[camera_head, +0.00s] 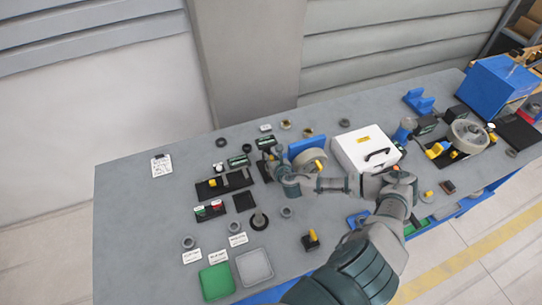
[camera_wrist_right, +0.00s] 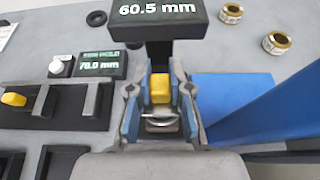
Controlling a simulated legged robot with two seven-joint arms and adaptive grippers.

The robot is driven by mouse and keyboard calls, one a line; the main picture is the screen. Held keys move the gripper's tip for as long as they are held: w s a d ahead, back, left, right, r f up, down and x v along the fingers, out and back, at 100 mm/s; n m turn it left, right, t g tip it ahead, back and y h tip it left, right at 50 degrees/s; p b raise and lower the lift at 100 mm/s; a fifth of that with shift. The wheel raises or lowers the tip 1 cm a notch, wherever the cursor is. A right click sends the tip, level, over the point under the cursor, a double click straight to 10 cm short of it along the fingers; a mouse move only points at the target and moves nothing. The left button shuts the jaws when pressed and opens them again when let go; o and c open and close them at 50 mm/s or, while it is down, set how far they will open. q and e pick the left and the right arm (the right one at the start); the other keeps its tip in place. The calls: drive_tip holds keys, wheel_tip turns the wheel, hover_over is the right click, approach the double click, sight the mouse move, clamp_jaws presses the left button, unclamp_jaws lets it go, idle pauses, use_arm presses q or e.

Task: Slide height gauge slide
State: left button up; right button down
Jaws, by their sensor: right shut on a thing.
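The height gauge shows in the right wrist view as a dark column with a display (camera_wrist_right: 158,12) reading 60.5 mm. Its yellow slide (camera_wrist_right: 160,88) sits between the fingers of my right gripper (camera_wrist_right: 160,105), which is shut on it. A second display (camera_wrist_right: 98,65) to its left reads 70.0 mm, with a white button (camera_wrist_right: 57,66) beside it. In the head view my right gripper (camera_head: 275,170) is at the gauge near the middle of the table, and the arm hides part of the gauge. My left gripper is not in view.
A blue stand with a grey disc (camera_head: 308,154) and a white case (camera_head: 365,150) stand right of the gauge. A black slider track (camera_head: 223,186) lies to its left. Green (camera_head: 216,282) and grey (camera_head: 254,266) trays lie at the front.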

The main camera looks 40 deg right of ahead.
drive_tip(key=shift+w+d+r, duration=0.1)
drive_tip(key=shift+d+r, duration=0.05)
drive_tip(key=c, duration=1)
unclamp_jaws()
drive_tip(key=shift+c, duration=0.2)
drive_tip(key=shift+s, duration=0.2)
drive_tip(key=shift+s+a+r, duration=0.1)
drive_tip(key=shift+s+a, duration=0.1)
drive_tip(key=shift+s, duration=0.1)
drive_tip(key=v, duration=1.1)
drive_tip(key=shift+s, duration=0.15)
